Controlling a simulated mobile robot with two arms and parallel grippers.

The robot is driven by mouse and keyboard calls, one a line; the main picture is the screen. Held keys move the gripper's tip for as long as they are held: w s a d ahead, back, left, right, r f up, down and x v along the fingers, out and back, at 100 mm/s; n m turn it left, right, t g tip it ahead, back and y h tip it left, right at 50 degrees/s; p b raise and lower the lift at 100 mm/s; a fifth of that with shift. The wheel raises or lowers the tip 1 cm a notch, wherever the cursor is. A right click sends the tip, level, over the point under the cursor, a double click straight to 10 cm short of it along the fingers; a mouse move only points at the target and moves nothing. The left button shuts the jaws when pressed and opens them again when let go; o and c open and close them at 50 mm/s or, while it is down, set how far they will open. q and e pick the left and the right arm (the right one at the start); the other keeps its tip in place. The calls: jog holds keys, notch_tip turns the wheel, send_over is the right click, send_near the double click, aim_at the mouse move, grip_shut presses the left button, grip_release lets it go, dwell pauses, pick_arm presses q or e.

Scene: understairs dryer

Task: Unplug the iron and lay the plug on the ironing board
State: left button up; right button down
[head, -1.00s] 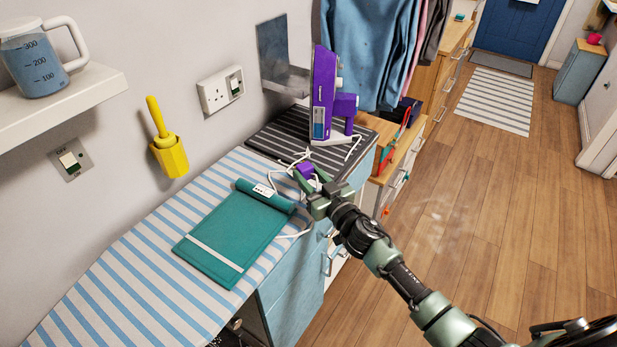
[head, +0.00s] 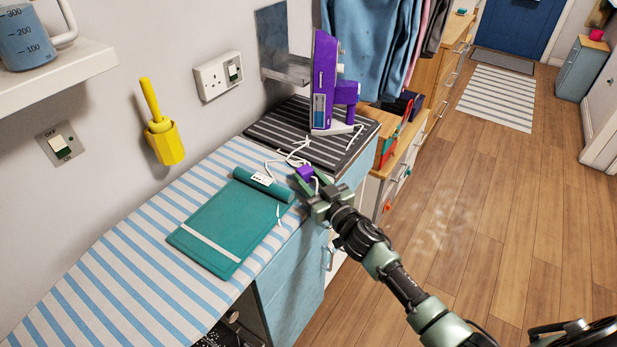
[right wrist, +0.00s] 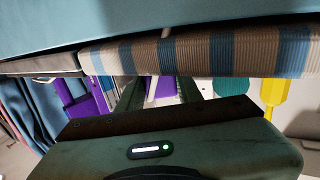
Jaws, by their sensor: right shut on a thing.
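The purple plug (head: 305,174) is in the jaws of my right gripper (head: 315,184), at the right edge of the striped ironing board (head: 120,258). I cannot tell whether the plug touches the board. The right wrist view shows the gripper's fingers (right wrist: 160,92) with purple and a white cord between them; the board edge (right wrist: 200,52) crosses above. The purple iron (head: 325,85) stands upright on a dark striped mat (head: 275,128) behind the board. Its white cord (head: 290,158) lies loose by the plug. The wall socket (head: 211,80) has no plug in it. My left gripper is out of view.
A teal roll-ended mat (head: 220,225) lies on the board. A yellow holder (head: 163,140) hangs on the wall, near a switch (head: 60,145). Blue clothes (head: 365,50) hang behind the iron. A drawer unit (head: 400,165) stands right of the iron. The wooden floor at right is clear.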

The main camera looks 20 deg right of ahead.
dwell(0.3)
jog(key=c, duration=0.9)
grip_release()
jog(key=shift+o, duration=0.2)
jog(key=shift+f, duration=0.1)
jog(key=shift+s+d, duration=0.1)
jog(key=shift+s, duration=0.2)
jog(key=v, duration=0.7)
jog(key=shift+s, duration=0.2)
